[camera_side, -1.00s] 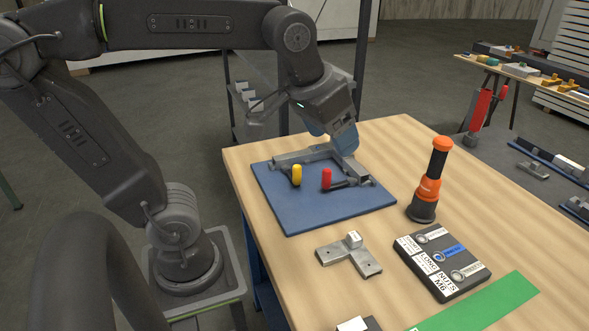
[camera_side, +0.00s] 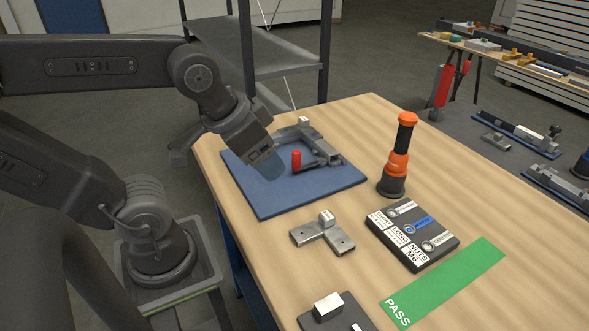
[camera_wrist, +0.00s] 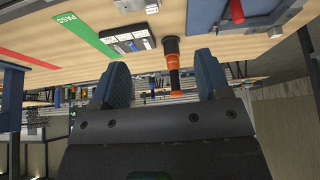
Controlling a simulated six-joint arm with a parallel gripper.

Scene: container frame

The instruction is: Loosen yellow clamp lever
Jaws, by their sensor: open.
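A grey metal clamp frame stands on the blue mat (camera_side: 310,195) on the wooden table, its bare corner (camera_side: 304,122) at the back. The red clamp lever (camera_side: 296,160) stands upright on the near side of the frame. The yellow clamp lever is not visible in either current view; my gripper covers the left part of the frame in the side view. My gripper (camera_side: 266,168) is low over the left of the mat, left of the red lever. In the wrist view my gripper's (camera_wrist: 162,78) blue fingers are apart, with nothing seen held between them.
An orange and black tool (camera_side: 397,160) stands right of the mat. A labelled parts box (camera_side: 411,235), a grey L-shaped bracket (camera_side: 322,233) and a green PASS strip (camera_side: 445,280) lie nearer. Bare tabletop lies between them.

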